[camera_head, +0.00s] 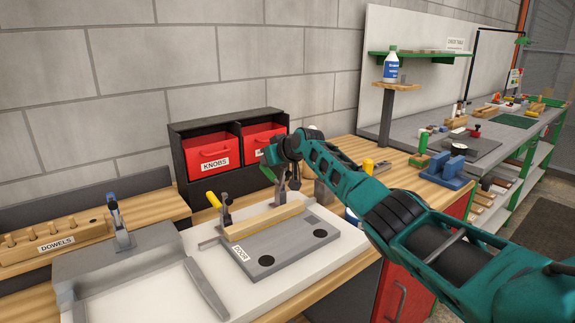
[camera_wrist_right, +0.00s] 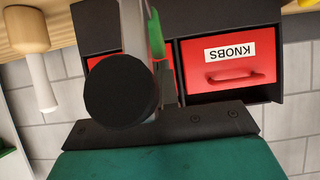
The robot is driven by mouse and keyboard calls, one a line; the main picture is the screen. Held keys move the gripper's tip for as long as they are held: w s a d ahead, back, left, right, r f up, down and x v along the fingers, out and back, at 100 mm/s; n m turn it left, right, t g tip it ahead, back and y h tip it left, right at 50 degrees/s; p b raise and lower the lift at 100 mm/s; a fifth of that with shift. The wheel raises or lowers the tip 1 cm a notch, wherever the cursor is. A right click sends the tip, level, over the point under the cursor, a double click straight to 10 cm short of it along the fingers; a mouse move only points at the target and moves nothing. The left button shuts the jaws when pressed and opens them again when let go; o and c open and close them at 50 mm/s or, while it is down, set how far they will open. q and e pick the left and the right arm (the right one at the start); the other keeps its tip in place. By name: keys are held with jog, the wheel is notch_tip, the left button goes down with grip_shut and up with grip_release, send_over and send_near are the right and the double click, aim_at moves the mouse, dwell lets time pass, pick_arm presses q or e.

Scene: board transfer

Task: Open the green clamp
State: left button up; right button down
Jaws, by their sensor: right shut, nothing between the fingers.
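The green clamp's handle (camera_head: 267,170) shows beside my right gripper in the head view, tilted up to the left. Its metal body (camera_head: 281,190) stands at the back of the grey fixture plate, partly hidden by my arm. My right gripper (camera_head: 271,156) is shut and empty, close to the handle; I cannot tell whether they touch. In the right wrist view the green handle (camera_wrist_right: 156,36) shows behind a grey bar and black disc. A clamp with a yellow handle (camera_head: 227,211) stands at the left end of a wooden strip (camera_head: 262,219) on the plate. My left gripper is out of view.
A black drawer box (camera_head: 180,153) with red drawers stands behind the fixture, close to my right gripper. A grey fixture with a blue-handled clamp (camera_head: 114,212) is at left, beside a dowel block (camera_head: 50,240). Blue blocks (camera_head: 450,168) sit on the bench at right.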

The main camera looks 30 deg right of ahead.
jog(key=shift+w, duration=0.15)
jog(key=shift+w+f+g, duration=0.25)
jog(key=shift+f+g, duration=0.1)
jog(key=shift+g, duration=0.25)
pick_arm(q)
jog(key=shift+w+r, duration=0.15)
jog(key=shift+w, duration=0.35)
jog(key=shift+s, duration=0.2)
pick_arm(e)
jog(key=shift+f, duration=0.25)
